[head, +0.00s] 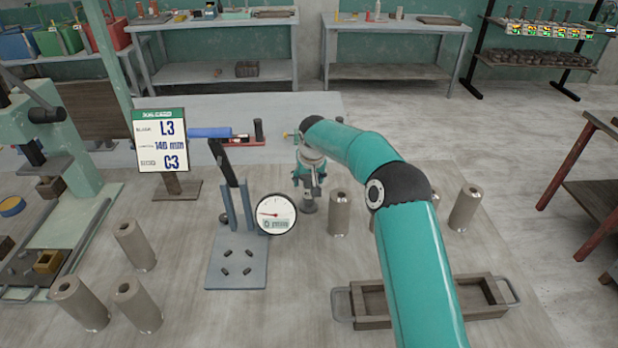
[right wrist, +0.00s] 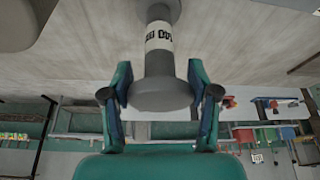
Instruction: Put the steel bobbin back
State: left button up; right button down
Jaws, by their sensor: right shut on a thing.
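My right gripper (head: 309,182) is over the middle of the table, just right of the round dial gauge. In the right wrist view the gripper (right wrist: 160,68) has its two blue-green fingers on either side of the steel bobbin (right wrist: 160,95), shut on it. The bobbin is grey and flanged, with a white printed label around its middle. In the head view its lower part (head: 308,205) shows below the gripper. I cannot tell whether it touches the table. My left gripper is in neither view.
Steel cylinders stand close by at right (head: 338,214) and (head: 465,208), with several more at front left. A wooden tray with handles (head: 372,323) lies under my right arm. A lever fixture (head: 236,276), dial gauge (head: 276,214) and sign (head: 161,140) stand to the left.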

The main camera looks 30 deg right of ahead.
jog(key=shift+r, duration=0.1)
jog(key=shift+c, duration=1.4)
grip_release()
jog(key=shift+s, duration=0.1)
jog(key=b+v, duration=0.2)
jog(key=v, duration=1)
jog(key=shift+a, duration=0.1)
